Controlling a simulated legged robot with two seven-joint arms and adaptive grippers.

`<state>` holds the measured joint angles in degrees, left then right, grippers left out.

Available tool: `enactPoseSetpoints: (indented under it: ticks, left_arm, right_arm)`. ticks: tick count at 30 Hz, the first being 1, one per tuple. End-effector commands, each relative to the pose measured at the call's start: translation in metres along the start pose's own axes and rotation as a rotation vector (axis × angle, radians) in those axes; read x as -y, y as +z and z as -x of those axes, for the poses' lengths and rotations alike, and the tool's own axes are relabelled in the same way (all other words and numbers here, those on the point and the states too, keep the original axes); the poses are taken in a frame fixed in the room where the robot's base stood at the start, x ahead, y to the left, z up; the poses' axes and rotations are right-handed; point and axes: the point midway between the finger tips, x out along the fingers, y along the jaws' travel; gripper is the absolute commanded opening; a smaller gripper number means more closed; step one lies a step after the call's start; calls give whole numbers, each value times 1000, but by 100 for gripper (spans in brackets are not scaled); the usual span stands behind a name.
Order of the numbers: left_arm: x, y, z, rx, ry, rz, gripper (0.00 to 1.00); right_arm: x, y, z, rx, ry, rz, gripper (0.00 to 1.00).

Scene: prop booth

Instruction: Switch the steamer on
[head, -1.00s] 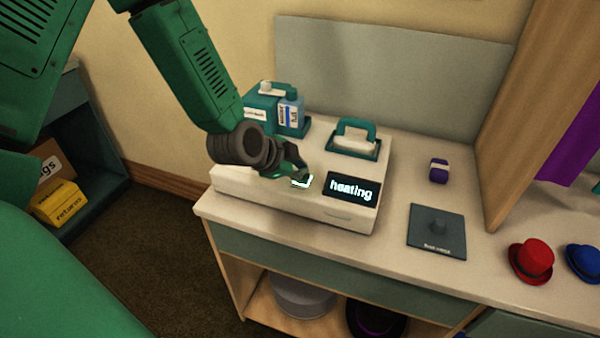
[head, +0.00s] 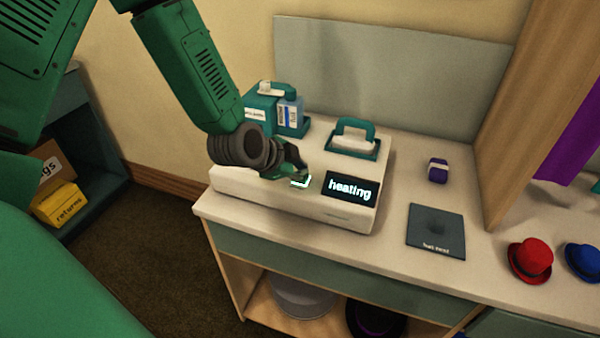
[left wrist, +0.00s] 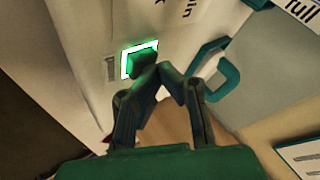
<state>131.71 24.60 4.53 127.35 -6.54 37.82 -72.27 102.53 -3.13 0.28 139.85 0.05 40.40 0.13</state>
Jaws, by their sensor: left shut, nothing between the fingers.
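The steamer (head: 345,215) is a pale box on the counter. Its dark display (head: 351,189) reads "heating". A lit green button (left wrist: 139,60) with a bright white-green border shows in the left wrist view; in the head view its lit edge (head: 301,183) shows beside the fingers. My left gripper (head: 302,174) is shut and empty, its fingertips right at the button. In the left wrist view the fingertips (left wrist: 160,72) overlap the button's lower right edge; I cannot tell whether they touch it. My right gripper is not in view.
A teal-handled iron-like piece (head: 353,138) rests on the steamer's back right. A teal tank with a bottle (head: 291,112) stands behind. A dark square stand (head: 436,238), a purple item (head: 438,171), a red hat (head: 531,260) and a blue hat (head: 584,262) lie to the right.

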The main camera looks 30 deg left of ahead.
Motion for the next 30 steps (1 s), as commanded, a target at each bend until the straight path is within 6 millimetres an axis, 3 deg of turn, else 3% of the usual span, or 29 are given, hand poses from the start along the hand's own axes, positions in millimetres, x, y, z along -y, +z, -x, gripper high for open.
enactPoseSetpoints:
  ticks: [12, 30]
  left_arm:
    - [-7, 2, -4, 2, 9, 0, 0]
    - [-1, 0, 4, 1, 6, 1, 0]
  right_arm:
    - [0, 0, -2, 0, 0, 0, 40]
    - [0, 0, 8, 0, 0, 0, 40]
